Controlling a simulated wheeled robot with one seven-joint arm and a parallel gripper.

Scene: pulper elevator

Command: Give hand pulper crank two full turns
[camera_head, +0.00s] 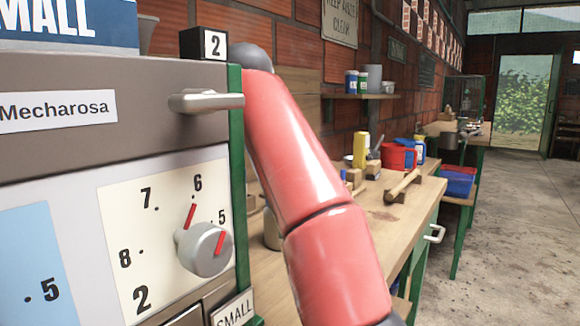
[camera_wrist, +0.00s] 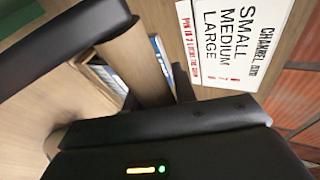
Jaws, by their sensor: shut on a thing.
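In the wrist view a pale wooden cylinder (camera_wrist: 138,72), which looks like the crank's hand grip, runs between the dark jaws of my gripper (camera_wrist: 150,88). My gripper is shut on it. One dark bar lies across the upper left and another across the lower middle, and the grip's ends are partly hidden. The rest of the crank and the pulper body cannot be made out. In the head view my red arm reaches up past a panel's right edge, and my gripper and the crank do not show.
The head view shows a close panel (camera_head: 115,75) with a numbered dial plate (camera_head: 125,205), a grey knob (camera_head: 207,250) and a grey handle (camera_head: 205,101). A cluttered wooden bench (camera_head: 400,218) stands right of my arm; open floor (camera_head: 500,240) lies beyond. A size sign (camera_wrist: 240,40) is near my gripper.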

